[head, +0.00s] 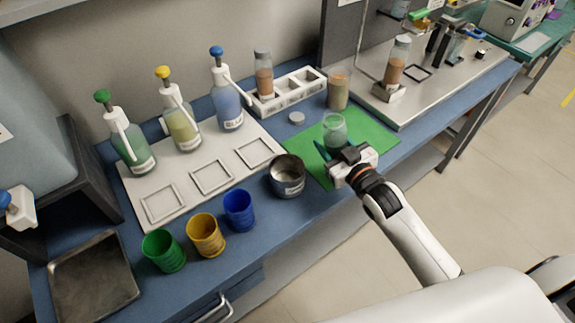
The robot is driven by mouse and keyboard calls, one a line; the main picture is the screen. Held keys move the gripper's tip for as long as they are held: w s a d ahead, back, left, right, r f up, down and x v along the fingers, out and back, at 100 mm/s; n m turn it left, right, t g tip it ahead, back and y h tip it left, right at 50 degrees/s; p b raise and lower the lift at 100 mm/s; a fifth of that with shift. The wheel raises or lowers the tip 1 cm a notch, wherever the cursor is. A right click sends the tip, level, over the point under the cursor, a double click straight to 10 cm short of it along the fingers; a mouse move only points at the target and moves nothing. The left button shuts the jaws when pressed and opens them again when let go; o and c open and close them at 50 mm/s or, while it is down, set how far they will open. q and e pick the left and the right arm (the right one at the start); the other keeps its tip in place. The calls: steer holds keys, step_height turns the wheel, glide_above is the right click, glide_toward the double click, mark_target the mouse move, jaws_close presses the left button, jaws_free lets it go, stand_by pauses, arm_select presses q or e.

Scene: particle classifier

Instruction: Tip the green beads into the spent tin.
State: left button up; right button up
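The tin (287,181), a grey metal can with an open top, stands on the blue bench at the left edge of the green mat. A clear glass vessel (334,131) is over the mat, with a pale greenish look; I cannot make out beads in it. My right gripper (335,151) is at the near side of this vessel, with one dark finger showing at its lower left. The other finger is hidden, so I cannot tell whether the gripper grips the glass or whether the glass rests on the mat. My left gripper is not in view.
Green (163,251), yellow (205,235) and blue (239,210) cups stand along the front. Several wash bottles stand on a white board (145,203) behind. A jar of brown grains (338,91) and a white rack (290,93) are behind the mat (376,134). A metal tray (92,286) lies at left.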

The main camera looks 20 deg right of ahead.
mark_target(336, 153)
steer(key=shift+a+n, duration=0.15)
steer(key=shift+n, duration=0.55)
steer(key=shift+f+n+g, duration=0.15)
steer(key=shift+n+g, duration=0.25)
steer(key=shift+n, duration=0.2)
steer(key=shift+a+f+n+h+b, duration=0.15)
steer(key=shift+n+h+b, duration=0.25)
steer(key=shift+n+b, duration=0.15)
steer(key=shift+f+n+g, duration=0.15)
steer(key=shift+n+g, duration=0.15)
steer(key=shift+n, duration=0.15)
steer(key=shift+d+f+n+h+b, duration=0.45)
steer(key=shift+n+b, duration=0.1)
steer(key=shift+n, duration=0.25)
steer(key=shift+d+f+n+g+b, duration=0.2)
steer(key=shift+f+n+g+b, duration=0.1)
steer(key=shift+n, duration=0.2)
steer(key=shift+s+d+f+n+h+b, duration=0.1)
steer(key=shift+d+f+n+h+b, duration=0.2)
steer(key=shift+f+n+h+b, duration=0.45)
steer(key=shift+r, duration=0.15)
steer(key=shift+d+r+n+p, duration=0.2)
steer(key=shift+r+n+p, duration=0.3)
steer(key=shift+r+n, duration=0.1)
